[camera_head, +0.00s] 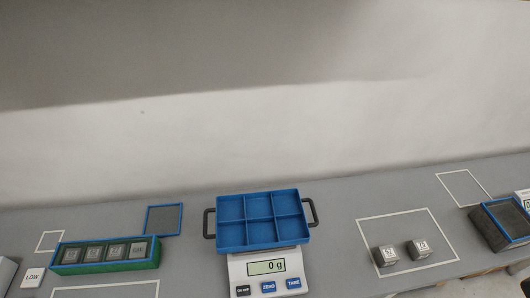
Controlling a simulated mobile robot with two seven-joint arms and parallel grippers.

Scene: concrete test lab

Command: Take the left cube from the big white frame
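The big white frame (364,221) is a white outline on the grey table at the right of the head view. Two grey cubes stand inside it near its front edge. The left cube (385,256) sits close to the frame's left side. The other cube (419,249) stands a small gap to its right. Both show dark markings on pale tops, too small to read surely. Neither of my grippers shows in this view.
A blue six-compartment tray (248,233) with dark handles sits empty on a scale (266,268) reading 0 g. A green-and-blue box (107,268) holds several grey cubes at left. A dark blue-edged box (499,225) stands at right. Smaller white outlines lie nearby.

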